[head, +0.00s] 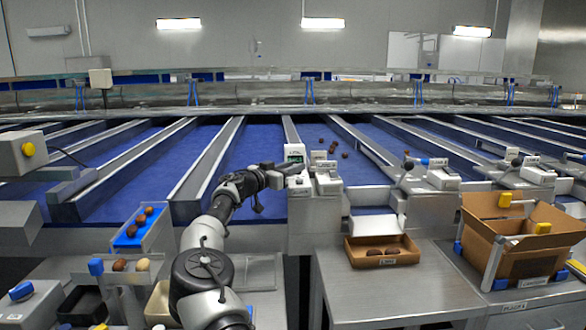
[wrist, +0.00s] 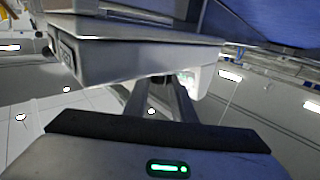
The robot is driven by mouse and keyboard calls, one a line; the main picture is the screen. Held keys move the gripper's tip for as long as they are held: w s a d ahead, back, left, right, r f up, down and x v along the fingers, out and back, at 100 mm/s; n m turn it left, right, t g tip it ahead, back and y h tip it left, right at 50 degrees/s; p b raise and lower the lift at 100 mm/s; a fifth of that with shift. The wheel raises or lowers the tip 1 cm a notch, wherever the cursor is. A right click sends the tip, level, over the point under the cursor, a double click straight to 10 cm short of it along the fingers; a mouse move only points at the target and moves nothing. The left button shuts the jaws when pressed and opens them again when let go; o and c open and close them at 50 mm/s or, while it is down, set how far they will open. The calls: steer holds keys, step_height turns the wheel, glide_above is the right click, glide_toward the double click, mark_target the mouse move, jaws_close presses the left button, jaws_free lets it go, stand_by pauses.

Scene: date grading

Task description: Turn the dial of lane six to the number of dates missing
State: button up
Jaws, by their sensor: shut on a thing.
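My gripper (head: 287,170) is at the front of a white lane unit (head: 294,152) with a small green display, at the end of a blue lane. In the wrist view my gripper's two dark fingers (wrist: 165,92) reach up to the same white unit (wrist: 200,82). They are shut on a small dark part there, which looks like the dial. The fingers hide most of it, and its setting cannot be read. The lane number and the digits on the display are too small to read. Several brown dates (head: 334,148) lie loose on the blue lane just right of the unit.
A grey box (wrist: 130,60) fills the wrist view above the fingers, close to them. In the head view, a scale-like unit (head: 327,178) stands right beside the display. A cardboard tray (head: 382,262) and a large carton (head: 520,262) stand on the right bench. A blue tray (head: 128,240) of dates is left.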

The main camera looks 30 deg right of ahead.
steer(key=t+b, duration=0.1)
steer(key=b, duration=0.1)
steer(key=shift+f+n+b, duration=0.25)
steer(key=shift+n+b, duration=0.05)
steer(key=shift+b, duration=0.05)
steer(key=shift+s+r+n+t+y+b, duration=0.1)
steer(key=shift+n+t+y+b, duration=0.3)
steer(key=shift+b, duration=0.7)
steer(key=shift+t, duration=0.3)
steer(key=shift+r, duration=0.15)
steer(key=o, duration=1.1)
steer(key=shift+c, duration=0.2)
steer(key=v, duration=1.7)
steer(key=shift+s, duration=0.15)
